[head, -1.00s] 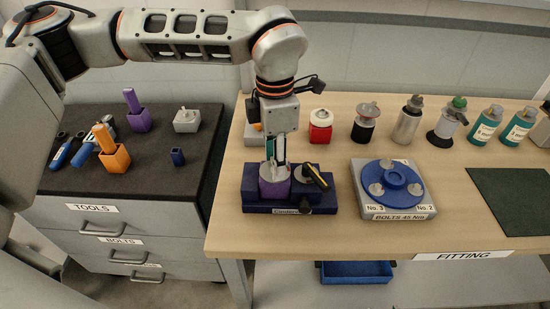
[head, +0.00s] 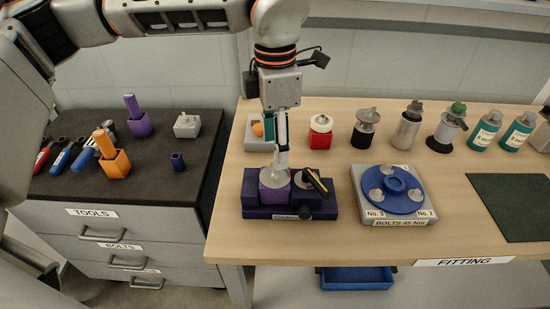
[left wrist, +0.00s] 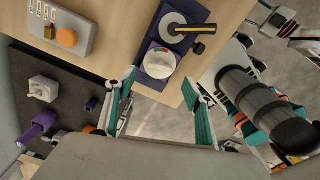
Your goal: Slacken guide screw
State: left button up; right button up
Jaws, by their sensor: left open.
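The navy fixture (head: 258,213) stands at the left end of the wooden table. It holds a purple piece (head: 274,193) with a rounded grey top (head: 273,179), and beside it a grey disc with a yellow-and-black handle (head: 316,181). A dark knob (head: 304,213) is on its front. My left gripper (head: 281,165) points down just over the purple piece. In the left wrist view its fingers (left wrist: 160,98) are spread with nothing between them, and the grey top (left wrist: 161,62) lies beyond the tips. The exact gap is unclear. Parts of my right arm seem to show there, its fingers unclear.
A blue round plate on a grey bolt base (head: 395,215) stands to the right. Several bottles and a red pot (head: 320,133) line the back. A grey panel with an orange knob (left wrist: 67,37) is near the fixture. The dark tool cabinet (head: 75,190) is at left.

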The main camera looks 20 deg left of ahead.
pick_arm(q)
notch_tip(320, 180, up, 6)
jog(key=shift+f, duration=0.1)
jog(key=shift+s, duration=0.1)
dwell(0.5)
